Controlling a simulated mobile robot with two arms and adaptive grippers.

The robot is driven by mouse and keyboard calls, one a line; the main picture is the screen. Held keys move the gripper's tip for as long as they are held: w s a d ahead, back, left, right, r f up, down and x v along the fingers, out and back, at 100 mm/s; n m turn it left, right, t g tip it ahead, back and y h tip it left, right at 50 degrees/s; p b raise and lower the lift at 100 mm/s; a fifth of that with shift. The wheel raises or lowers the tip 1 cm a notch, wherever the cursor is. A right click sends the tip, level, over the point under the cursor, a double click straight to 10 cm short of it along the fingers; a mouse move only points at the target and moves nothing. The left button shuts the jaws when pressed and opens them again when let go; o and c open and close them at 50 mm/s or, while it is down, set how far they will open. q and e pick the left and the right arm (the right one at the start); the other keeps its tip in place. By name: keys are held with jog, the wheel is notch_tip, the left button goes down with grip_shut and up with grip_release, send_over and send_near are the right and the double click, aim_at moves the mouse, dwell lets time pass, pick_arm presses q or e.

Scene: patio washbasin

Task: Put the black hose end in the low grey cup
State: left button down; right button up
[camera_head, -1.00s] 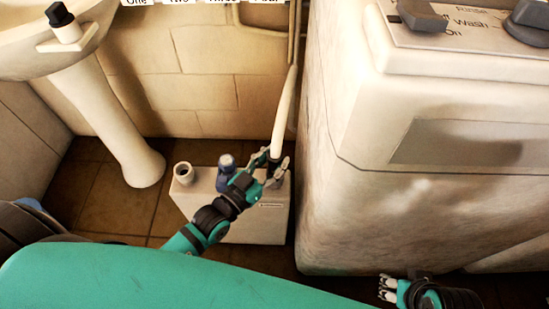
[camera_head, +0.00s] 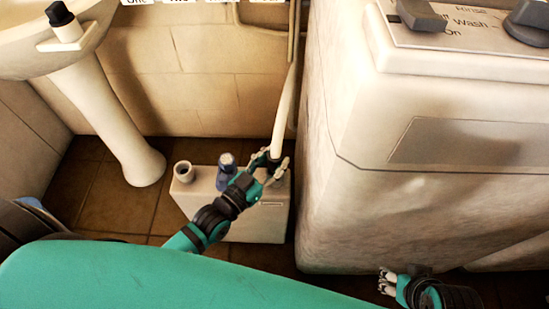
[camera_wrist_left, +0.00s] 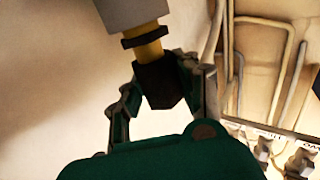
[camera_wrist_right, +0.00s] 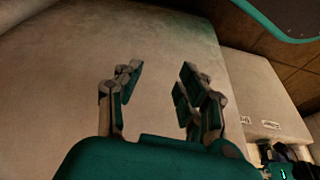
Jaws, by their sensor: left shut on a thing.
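The pale hose (camera_head: 285,105) comes down to my left gripper (camera_head: 272,165), by the right end of the white box. In the left wrist view, the black hose end (camera_wrist_left: 160,82) sits between the fingers of my left gripper (camera_wrist_left: 162,88), below a yellow section. The gripper is shut on it. A low, pale grey open cup (camera_head: 184,172) stands on the box's left end, left of the gripper. What lies directly under the hose end is hidden. My right gripper (camera_head: 387,282) is low by the machine. It is open and empty in the right wrist view (camera_wrist_right: 155,85).
The white box (camera_head: 255,228) also bears a blue capped piece (camera_head: 226,172) between the cup and my left gripper. A large white machine (camera_head: 350,200) stands close on the right. A basin pedestal (camera_head: 115,125) stands left. Brown floor tiles (camera_head: 110,200) lie clear between pedestal and box.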

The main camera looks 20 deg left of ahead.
pick_arm(q)
jog(key=shift+f, duration=0.35)
pick_arm(e)
jog(key=shift+w+a+t, duration=0.15)
jog(key=shift+w+t, duration=0.15)
jog(key=shift+w, duration=0.3)
pick_arm(q)
jog(key=c, duration=1.2)
grip_release()
pick_arm(e)
jog(key=shift+s, duration=0.1)
